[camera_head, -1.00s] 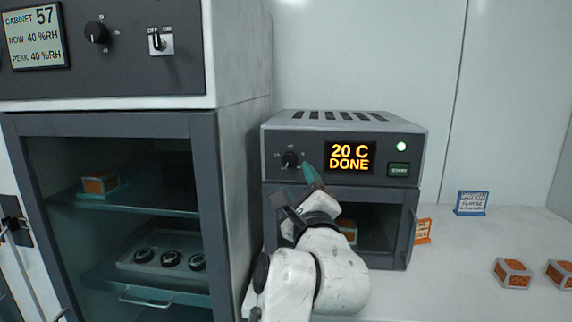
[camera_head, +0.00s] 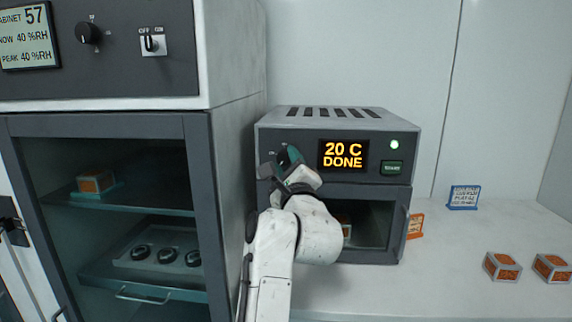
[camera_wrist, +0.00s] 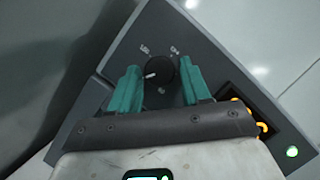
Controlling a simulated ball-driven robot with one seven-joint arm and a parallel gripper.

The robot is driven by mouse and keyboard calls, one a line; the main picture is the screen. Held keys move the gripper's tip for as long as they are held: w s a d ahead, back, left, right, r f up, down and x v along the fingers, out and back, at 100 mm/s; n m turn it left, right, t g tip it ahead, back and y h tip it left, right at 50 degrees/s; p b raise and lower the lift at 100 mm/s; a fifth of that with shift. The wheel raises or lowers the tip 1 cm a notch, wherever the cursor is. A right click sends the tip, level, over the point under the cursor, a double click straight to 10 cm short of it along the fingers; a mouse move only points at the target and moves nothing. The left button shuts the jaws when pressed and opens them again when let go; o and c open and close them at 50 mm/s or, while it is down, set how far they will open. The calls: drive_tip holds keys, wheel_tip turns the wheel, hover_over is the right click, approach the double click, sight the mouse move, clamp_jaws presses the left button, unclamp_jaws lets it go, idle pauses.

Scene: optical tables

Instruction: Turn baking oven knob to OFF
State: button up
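The baking oven (camera_head: 300,113) is a grey box on the white bench. Its display (camera_head: 343,155) reads "20 C DONE". The black oven knob (camera_wrist: 160,71) shows in the wrist view with small blurred labels around it. Its white pointer mark faces left and slightly down in that view. My gripper (camera_wrist: 158,66) is open, with one teal finger on each side of the knob. The right finger is very near the knob; I cannot tell whether it touches. In the head view my gripper (camera_head: 288,158) covers most of the knob.
The green START button (camera_head: 391,168) and a lit green lamp (camera_head: 394,145) are right of the display. A tall cabinet (camera_head: 232,180) stands close on the left. Orange-sided cubes (camera_head: 502,266) and a blue-framed sign (camera_head: 464,197) are on the bench at right.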

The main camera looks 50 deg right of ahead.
drive_tip(key=c, duration=0.7)
drive_tip(key=shift+c, duration=0.2)
drive_tip(key=shift+r+n, duration=0.1)
drive_tip(key=shift+n, duration=0.3)
